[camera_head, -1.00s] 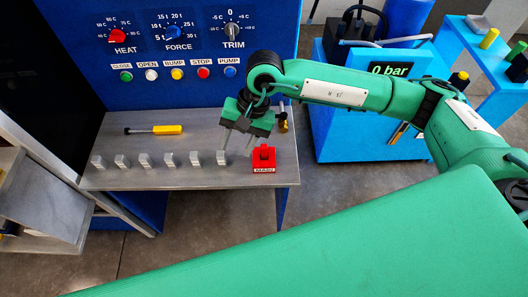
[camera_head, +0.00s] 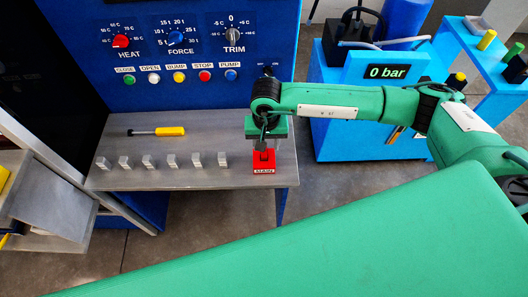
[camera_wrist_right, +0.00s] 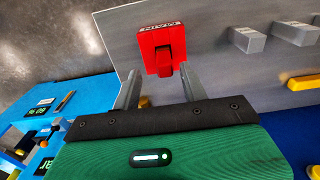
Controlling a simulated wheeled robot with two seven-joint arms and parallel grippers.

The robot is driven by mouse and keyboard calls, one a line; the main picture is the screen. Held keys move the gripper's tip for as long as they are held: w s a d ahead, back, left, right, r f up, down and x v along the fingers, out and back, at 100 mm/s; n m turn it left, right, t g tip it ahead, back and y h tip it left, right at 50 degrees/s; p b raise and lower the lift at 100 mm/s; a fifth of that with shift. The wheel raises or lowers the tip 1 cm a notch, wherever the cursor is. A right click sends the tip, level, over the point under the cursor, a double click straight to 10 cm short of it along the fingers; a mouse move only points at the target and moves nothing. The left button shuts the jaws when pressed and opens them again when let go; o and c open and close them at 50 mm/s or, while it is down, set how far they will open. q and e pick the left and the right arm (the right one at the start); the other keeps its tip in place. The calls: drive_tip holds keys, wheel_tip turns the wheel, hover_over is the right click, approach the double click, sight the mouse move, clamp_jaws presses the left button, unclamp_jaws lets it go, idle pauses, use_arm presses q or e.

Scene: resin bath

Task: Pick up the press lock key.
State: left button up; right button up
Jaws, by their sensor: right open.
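I cannot make out a press lock key for certain in either view. My right gripper (camera_head: 264,146) is open and points down over the red block marked MAIN (camera_head: 263,168) at the right end of the grey shelf. In the right wrist view, the two fingers of the gripper (camera_wrist_right: 161,70) stand apart, with the red block (camera_wrist_right: 158,40) and its raised red lever in line with the space between them. I cannot tell whether they touch it. My wrist hides part of the blue panel behind. My left gripper is not in view.
The grey shelf (camera_head: 215,181) carries a row of several small grey blocks (camera_head: 171,160) and a yellow-handled screwdriver (camera_head: 170,131). The blue panel (camera_head: 200,101) has dials and coloured buttons. A blue pump unit (camera_head: 340,139) reads 0 bar at right. A green surface (camera_head: 330,240) fills the foreground.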

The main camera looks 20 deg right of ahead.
sight(264, 155)
drive_tip(key=f, duration=0.1)
drive_tip(key=f+p, duration=0.2)
drive_tip(key=shift+a+f, duration=0.15)
drive_tip(key=shift+a, duration=0.15)
drive_tip(key=shift+f, duration=0.65)
clamp_jaws()
drive_tip(key=shift+r, duration=0.1)
